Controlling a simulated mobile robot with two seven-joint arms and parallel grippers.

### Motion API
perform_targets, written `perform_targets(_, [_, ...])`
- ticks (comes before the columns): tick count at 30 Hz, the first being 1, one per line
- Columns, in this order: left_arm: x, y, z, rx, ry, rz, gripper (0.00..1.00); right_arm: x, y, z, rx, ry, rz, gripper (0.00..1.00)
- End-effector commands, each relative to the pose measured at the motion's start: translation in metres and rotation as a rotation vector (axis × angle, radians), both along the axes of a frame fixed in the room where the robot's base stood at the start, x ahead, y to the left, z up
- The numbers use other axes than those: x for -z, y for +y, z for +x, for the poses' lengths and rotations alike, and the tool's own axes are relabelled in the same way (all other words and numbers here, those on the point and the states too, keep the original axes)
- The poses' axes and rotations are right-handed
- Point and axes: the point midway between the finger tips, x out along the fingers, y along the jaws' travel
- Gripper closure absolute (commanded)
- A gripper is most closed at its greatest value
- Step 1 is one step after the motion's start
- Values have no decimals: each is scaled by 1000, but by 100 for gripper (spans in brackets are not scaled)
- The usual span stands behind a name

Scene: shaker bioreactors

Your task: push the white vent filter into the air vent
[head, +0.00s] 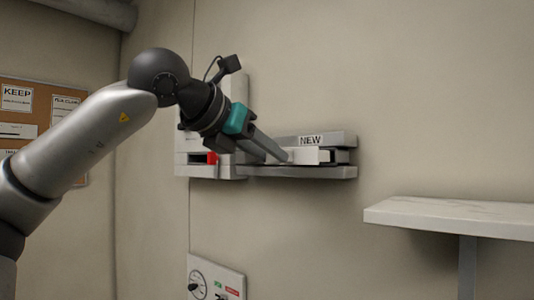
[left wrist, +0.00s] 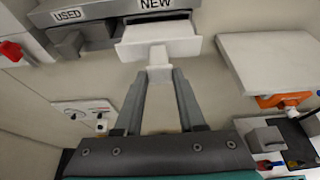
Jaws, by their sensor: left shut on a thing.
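The white vent filter (head: 312,155) is at the front of the slot marked NEW on a grey wall rack (head: 345,139). In the left wrist view the filter (left wrist: 160,42) shows as a white block with a narrow handle toward me, its far part at the dark slot opening. My left gripper (head: 284,157) is shut on the handle; its fingertips (left wrist: 160,75) close on the handle's end. A white wall unit with a dark slot and a red tab (head: 212,158), perhaps the air vent, is left of the rack, partly hidden by my arm. My right gripper is not in view.
The rack's USED slot (left wrist: 70,40) lies left of NEW. A white shelf (head: 450,215) juts from the wall at right. A gauge panel (head: 215,280) is below, and a notice board (head: 40,120) hangs at far left. The wall between rack and shelf is clear.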

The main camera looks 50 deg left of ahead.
Motion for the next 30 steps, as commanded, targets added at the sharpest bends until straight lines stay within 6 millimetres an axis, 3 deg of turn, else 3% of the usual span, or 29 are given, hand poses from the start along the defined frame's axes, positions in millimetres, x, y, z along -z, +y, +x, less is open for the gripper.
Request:
perform_targets(18, [0, -3, -29, 0, -3, 0, 100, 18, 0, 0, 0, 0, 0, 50])
perform_targets(30, [4, -3, -28, 7, 0, -1, 100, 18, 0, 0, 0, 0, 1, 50])
